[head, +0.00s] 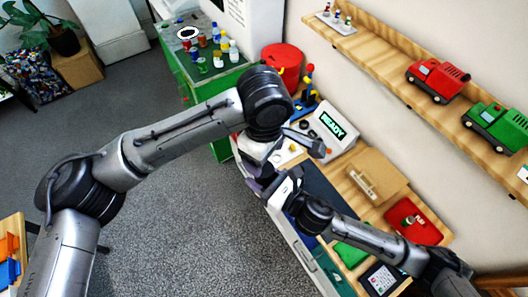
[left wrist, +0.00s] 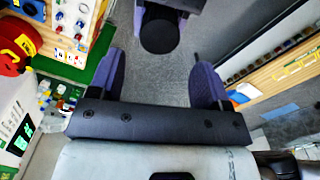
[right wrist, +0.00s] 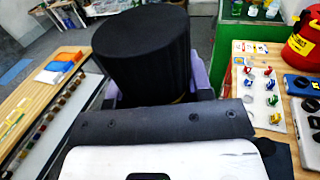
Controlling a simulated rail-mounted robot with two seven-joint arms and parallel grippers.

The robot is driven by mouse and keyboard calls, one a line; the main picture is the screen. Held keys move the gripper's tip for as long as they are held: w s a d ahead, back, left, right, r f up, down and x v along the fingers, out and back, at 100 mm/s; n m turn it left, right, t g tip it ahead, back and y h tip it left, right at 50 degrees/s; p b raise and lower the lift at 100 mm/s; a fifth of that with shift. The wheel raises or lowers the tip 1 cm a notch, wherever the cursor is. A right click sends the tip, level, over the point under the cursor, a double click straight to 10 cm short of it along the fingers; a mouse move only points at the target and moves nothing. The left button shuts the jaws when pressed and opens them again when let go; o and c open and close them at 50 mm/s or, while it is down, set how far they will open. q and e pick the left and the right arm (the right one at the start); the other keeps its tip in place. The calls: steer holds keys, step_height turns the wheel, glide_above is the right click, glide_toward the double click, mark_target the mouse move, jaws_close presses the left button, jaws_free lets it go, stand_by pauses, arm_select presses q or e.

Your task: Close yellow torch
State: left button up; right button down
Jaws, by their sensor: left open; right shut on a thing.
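A black ribbed cylinder (right wrist: 142,48), which looks like part of the torch, is held between the purple fingers of my right gripper (right wrist: 157,84). A thin yellowish strip shows at its lower edge, but the rest of the torch is hidden. In the left wrist view the round black end (left wrist: 160,30) faces me, just ahead of my left gripper (left wrist: 157,68). The left gripper is open and empty, its fingers on either side of the view. In the head view both grippers are close together beside the bench's left edge, and the arms hide the torch.
The workbench holds a device with a READY screen (head: 333,127), a wooden board with a handle (head: 365,180) and a red tray (head: 412,222). A red canister (head: 283,62) stands behind. A green table (head: 176,66) carries bottles. Grey floor (head: 200,225) is free to the left.

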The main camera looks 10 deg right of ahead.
mark_target(264, 169)
arm_select(q)
steer(key=shift+f, duration=4)
steer(key=shift+c, duration=0.2)
steer(key=c, duration=0.9)
steer(key=shift+o, duration=0.2)
steer(key=shift+m, duration=1.7)
steer(key=o, duration=1)
